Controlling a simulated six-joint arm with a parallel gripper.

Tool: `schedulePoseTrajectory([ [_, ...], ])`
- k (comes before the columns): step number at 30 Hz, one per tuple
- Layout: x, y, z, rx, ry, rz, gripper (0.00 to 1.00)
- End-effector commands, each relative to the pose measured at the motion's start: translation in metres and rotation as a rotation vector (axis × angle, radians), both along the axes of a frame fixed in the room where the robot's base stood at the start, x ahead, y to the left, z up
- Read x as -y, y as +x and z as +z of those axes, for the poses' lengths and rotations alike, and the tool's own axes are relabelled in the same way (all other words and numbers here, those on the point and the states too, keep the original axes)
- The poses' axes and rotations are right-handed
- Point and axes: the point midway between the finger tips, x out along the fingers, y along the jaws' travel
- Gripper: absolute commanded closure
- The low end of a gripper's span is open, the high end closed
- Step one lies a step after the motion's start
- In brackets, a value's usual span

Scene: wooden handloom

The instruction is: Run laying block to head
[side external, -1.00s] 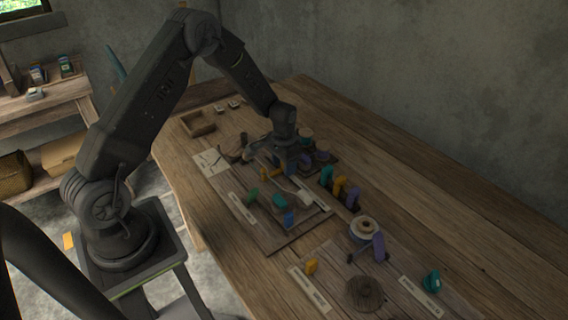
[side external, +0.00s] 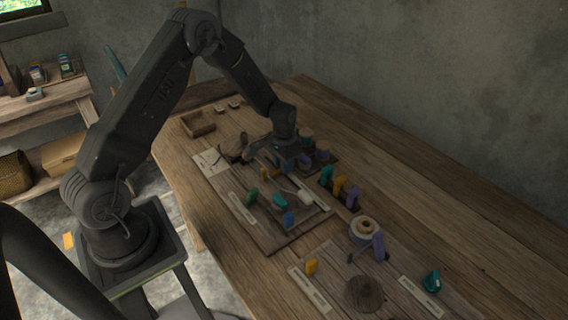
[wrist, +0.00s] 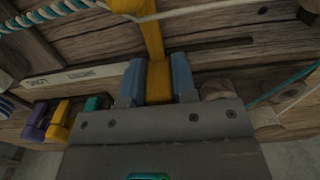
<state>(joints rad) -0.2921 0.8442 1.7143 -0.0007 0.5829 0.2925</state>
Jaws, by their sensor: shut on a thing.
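In the wrist view my gripper (wrist: 157,72) has its two blue-grey fingers closed on either side of an orange-yellow block (wrist: 158,82), which I take to be the laying block. Its upright part runs up between the fingers to a wider yellow end at the picture's top. A pale cord (wrist: 195,9) passes by that end. A teal-and-white twisted rope (wrist: 50,12) lies at the upper left. In the side view my gripper (side external: 284,158) is low over the far part of the wooden board (side external: 270,240). The held block is mostly hidden there.
Teal, yellow and purple upright pieces (side external: 340,186) stand right of the board. A spool (side external: 363,229) and a purple piece (side external: 378,245) stand nearer. An open wooden box (side external: 198,124) lies at the far left. The table's right side is clear.

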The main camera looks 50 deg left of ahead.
Motion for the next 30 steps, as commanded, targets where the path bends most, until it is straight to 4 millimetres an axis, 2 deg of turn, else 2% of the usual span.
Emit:
schedulePoseTrajectory([
  [2, -0.007, 0.0, 0.0, 0.0, 0.0, 0.003, 1.0],
  [9, -0.057, 0.001, 0.0, 0.001, 0.001, 0.006, 1.0],
  [12, -0.07, 0.001, 0.0, 0.001, 0.001, 0.004, 1.0],
  [22, -0.077, 0.001, 0.0, 0.003, 0.003, 0.001, 1.0],
  [23, -0.077, 0.0, 0.0, 0.003, 0.003, 0.002, 0.74],
  [30, -0.076, 0.0, 0.0, 0.003, 0.003, 0.002, 0.51],
])
